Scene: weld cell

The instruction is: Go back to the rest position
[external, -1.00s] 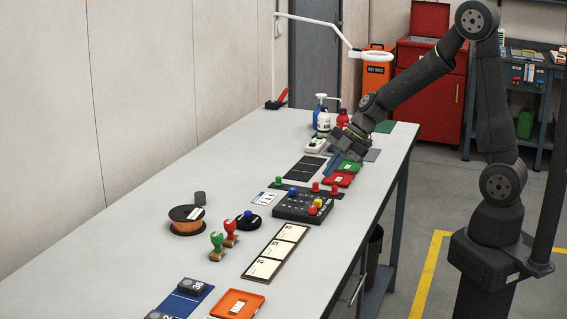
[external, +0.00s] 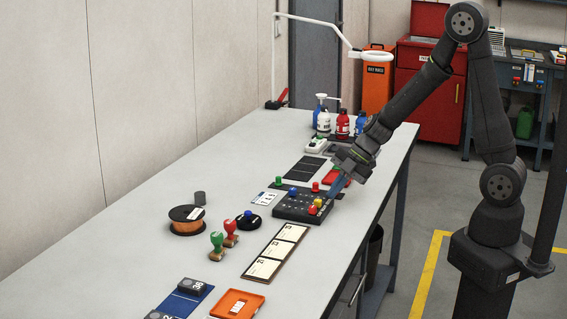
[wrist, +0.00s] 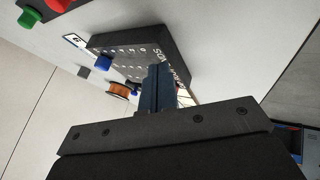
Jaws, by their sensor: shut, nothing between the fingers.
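My gripper (external: 337,186) is low over the right side of the table, its blue fingers pointing down beside the right end of a black block with rows of holes (external: 290,207). In the wrist view the blue fingers (wrist: 158,75) are together and empty, in front of the same block (wrist: 135,50). I cannot tell whether the fingertips touch the block.
The long grey table (external: 150,245) holds green and red stamps (external: 224,241), an orange spool (external: 186,219), a card board (external: 275,252) and an orange tray (external: 237,304). Bottles (external: 342,124) and a ring lamp (external: 369,54) stand at the back. The left side is mostly clear.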

